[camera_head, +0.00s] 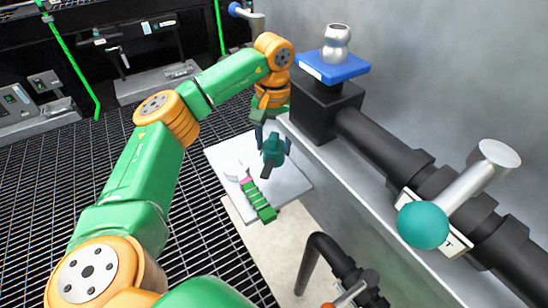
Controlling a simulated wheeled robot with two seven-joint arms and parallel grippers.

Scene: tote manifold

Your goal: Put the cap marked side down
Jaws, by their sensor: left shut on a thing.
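My left gripper (273,142) points down over a pale grey board and is shut on a dark teal thing (273,151), probably the cap. A darker part sticks out below it toward the board. The thing is small here, and no marking on it can be made out. I cannot tell which side faces down, or whether it touches the board. My right gripper is not in view.
To the right runs a black pipe manifold (375,143) with a blue plate (333,69), a silver knob (337,43) and a lever with a teal ball (423,225). Grating (213,235) lies left.

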